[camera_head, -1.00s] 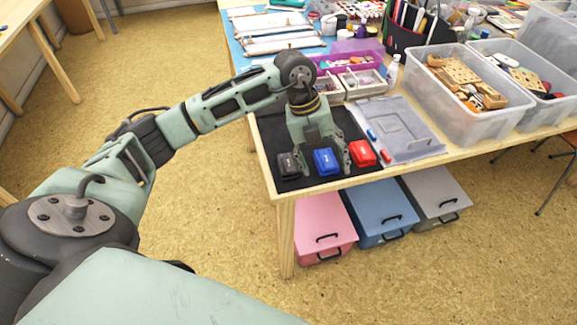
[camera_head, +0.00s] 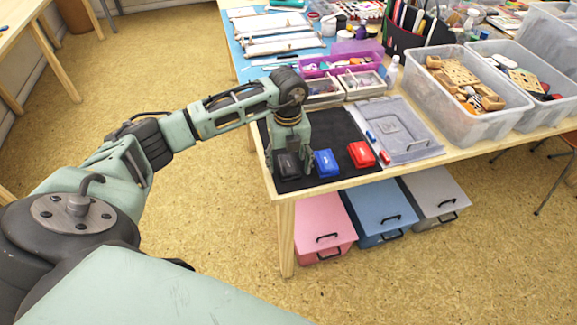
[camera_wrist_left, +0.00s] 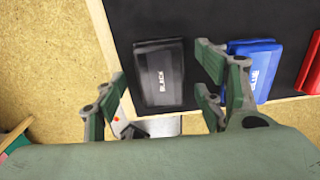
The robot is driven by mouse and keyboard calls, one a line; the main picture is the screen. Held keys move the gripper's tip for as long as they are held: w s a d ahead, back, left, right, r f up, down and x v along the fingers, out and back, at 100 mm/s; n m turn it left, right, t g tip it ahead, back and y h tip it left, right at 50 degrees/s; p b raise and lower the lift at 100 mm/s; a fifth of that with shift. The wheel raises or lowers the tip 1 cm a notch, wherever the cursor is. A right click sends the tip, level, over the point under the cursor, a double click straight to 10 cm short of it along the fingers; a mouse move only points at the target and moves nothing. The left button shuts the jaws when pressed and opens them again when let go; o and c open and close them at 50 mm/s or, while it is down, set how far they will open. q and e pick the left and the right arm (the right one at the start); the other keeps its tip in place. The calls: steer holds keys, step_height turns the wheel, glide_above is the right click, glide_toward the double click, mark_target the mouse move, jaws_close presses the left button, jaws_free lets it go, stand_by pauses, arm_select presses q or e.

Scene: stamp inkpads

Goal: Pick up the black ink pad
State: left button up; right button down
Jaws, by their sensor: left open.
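The black ink pad (camera_head: 287,164) lies on the black mat (camera_head: 335,128) near the table's front left corner. In the left wrist view the black ink pad (camera_wrist_left: 160,73) shows its "BLACK" label. My left gripper (camera_head: 288,160) is open above it, and in the wrist view its fingers (camera_wrist_left: 163,88) stand to either side of the pad. I cannot tell how far above the pad they are. The blue ink pad (camera_head: 326,163) is just right of it, close to one finger. The red ink pad (camera_head: 361,155) is farther right. My right gripper is not in view.
A grey lidded tray (camera_head: 402,128) lies right of the mat. Clear bins (camera_head: 470,118) with wooden pieces stand farther right. Small compartment boxes (camera_head: 345,88) sit behind the mat. The table's front edge (camera_head: 330,187) is close to the pads.

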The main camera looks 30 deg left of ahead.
arm_select(q)
steer(key=c, duration=1.2)
steer(key=shift+r, duration=0.1)
steer(key=shift+c, duration=0.2)
